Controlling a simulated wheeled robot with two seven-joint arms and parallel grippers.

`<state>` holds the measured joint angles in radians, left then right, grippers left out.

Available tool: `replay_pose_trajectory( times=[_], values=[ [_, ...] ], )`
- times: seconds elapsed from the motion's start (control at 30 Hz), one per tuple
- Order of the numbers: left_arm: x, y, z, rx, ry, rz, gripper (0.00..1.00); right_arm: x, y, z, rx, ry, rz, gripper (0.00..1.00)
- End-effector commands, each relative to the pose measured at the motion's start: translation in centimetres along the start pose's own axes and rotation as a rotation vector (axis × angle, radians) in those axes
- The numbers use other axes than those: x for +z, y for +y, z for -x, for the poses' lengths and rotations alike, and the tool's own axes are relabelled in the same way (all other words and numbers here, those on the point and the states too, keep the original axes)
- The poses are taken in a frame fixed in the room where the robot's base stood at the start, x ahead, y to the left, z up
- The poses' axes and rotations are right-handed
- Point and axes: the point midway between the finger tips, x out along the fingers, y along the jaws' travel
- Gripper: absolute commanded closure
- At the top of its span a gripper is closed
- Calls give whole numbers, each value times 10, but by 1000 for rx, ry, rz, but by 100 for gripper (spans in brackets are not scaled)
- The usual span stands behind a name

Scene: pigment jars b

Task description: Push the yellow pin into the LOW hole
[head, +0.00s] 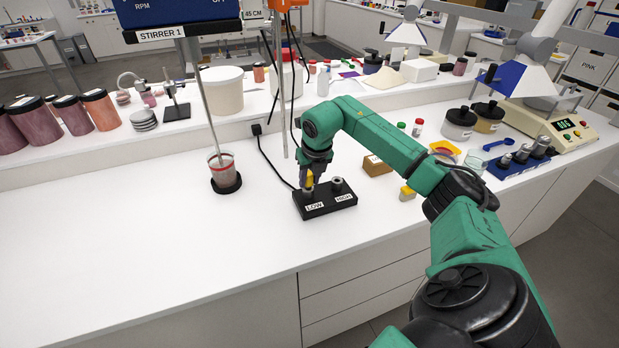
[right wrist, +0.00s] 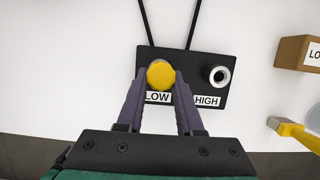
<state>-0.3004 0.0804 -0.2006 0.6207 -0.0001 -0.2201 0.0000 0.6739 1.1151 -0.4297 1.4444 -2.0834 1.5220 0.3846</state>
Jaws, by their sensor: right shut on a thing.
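The black block (head: 325,205) stands on the white bench, with a LOW label on its left and a HIGH label on its right. My right gripper (head: 307,183) is over the LOW side. In the right wrist view its two fingers are shut on the yellow pin (right wrist: 161,74), directly behind the LOW label. The pin's yellow head shows between the fingertips; its lower end and the LOW hole are hidden. The HIGH hole has a metal ring (right wrist: 219,76) with a dark, empty centre. My left gripper is not in view.
The bench front left is clear.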

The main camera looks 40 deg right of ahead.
Motion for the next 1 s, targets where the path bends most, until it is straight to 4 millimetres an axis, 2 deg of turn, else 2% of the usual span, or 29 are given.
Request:
replay_pose_trajectory(
  times=[0.33,0.37,0.43,0.47,0.83,1.0],
  values=[
    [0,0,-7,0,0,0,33,-3,0,-9,0,0,0,100],
    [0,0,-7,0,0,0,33,-3,0,-9,0,0,0,61],
    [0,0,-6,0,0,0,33,-3,0,-8,0,0,0,34],
    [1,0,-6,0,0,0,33,-3,0,-8,0,0,0,30],
    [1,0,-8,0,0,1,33,-2,0,-4,0,-2,0,30],
    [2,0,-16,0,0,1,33,-2,0,26,0,-7,1,30]
  ],
)
